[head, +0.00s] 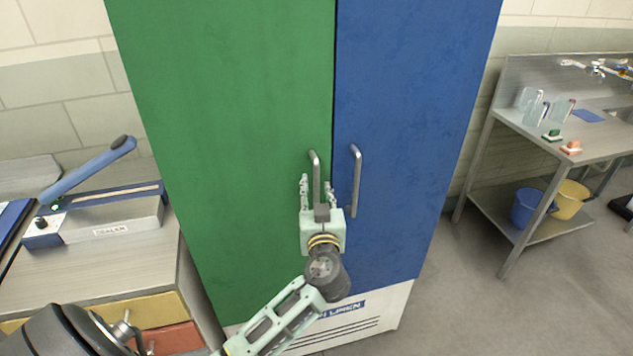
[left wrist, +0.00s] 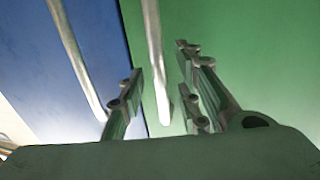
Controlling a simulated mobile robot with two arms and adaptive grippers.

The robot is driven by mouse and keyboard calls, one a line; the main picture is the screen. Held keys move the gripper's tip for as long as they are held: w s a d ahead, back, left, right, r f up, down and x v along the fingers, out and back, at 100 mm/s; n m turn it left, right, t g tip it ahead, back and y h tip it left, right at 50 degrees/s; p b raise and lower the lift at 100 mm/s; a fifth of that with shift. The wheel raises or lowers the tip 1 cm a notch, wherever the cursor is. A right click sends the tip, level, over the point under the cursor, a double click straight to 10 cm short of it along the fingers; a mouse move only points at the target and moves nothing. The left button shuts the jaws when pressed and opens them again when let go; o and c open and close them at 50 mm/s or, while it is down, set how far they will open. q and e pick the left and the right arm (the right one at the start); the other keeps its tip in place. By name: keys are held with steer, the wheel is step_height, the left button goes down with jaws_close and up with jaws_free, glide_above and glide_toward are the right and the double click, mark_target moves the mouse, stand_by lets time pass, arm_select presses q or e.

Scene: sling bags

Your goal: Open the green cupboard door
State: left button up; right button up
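The green cupboard door (head: 225,130) is shut, flush beside the blue door (head: 415,110). Its upright metal handle (head: 316,172) is near the door's right edge. The blue door has its own handle (head: 355,180) just to the right. My left gripper (head: 318,185) is open, with one finger on each side of the green door's handle. In the left wrist view the green door's handle (left wrist: 155,60) runs down between the two spread fingers (left wrist: 160,95), apart from both. The blue door's handle (left wrist: 75,55) lies outside the fingers. My right gripper is not in view.
A counter with a bag sealer (head: 105,215) stands close to the cupboard's left. A metal sink table (head: 570,150) with bottles on top and a blue bucket (head: 527,207) and yellow bucket (head: 570,199) below stands right. Floor between is clear.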

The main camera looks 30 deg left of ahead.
arm_select(q)
steer(key=shift+x, duration=0.9)
steer(key=shift+c, duration=0.2)
jaws_close()
